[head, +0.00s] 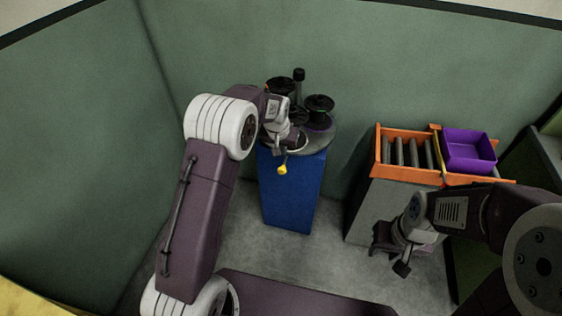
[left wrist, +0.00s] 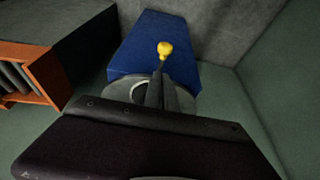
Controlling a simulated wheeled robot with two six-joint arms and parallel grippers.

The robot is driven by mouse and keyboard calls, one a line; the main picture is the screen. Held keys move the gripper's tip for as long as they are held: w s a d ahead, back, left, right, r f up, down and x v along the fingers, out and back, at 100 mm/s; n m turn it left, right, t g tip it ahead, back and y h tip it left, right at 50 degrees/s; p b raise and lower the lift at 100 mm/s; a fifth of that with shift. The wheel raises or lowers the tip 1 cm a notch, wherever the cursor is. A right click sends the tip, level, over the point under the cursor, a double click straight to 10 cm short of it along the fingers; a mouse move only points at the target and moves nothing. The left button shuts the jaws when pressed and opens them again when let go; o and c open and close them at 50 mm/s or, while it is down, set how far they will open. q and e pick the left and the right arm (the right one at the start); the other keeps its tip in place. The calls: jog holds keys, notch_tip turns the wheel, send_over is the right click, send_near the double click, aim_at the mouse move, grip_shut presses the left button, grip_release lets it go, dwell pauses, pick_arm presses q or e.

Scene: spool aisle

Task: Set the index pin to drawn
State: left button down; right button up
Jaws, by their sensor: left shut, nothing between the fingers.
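A yellow knob (head: 282,169), which looks like the index pin's handle, stands out at the front upper edge of the blue pedestal (head: 291,190). It also shows in the left wrist view (left wrist: 166,50), just beyond my fingertips. My left gripper (head: 284,148) is shut and empty, right beside the knob. I cannot tell whether the fingers touch it. The pin's shaft and seat are hidden behind my gripper. A round grey turntable (head: 322,137) with several dark spools sits on top of the pedestal, partly covered by my left arm. My right gripper (head: 401,268) hangs at the right, far from the pin.
An orange-framed roller stand (head: 378,150) with a purple bin (head: 468,150) is to the right of the pedestal. Green walls close in the back and left. Grey floor (head: 335,240) between the pedestal and the stand is clear.

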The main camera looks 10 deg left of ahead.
aim_at(284, 164)
pick_arm(q)
jog(key=x, duration=1)
jog(key=shift+w+a+f+b, duration=0.1)
jog(key=shift+a+b, duration=0.05)
jog(key=shift+b, duration=0.15)
pick_arm(e)
jog(key=shift+w+a+f, duration=0.15)
jog(key=shift+a+f, duration=0.05)
jog(key=shift+f, duration=0.15)
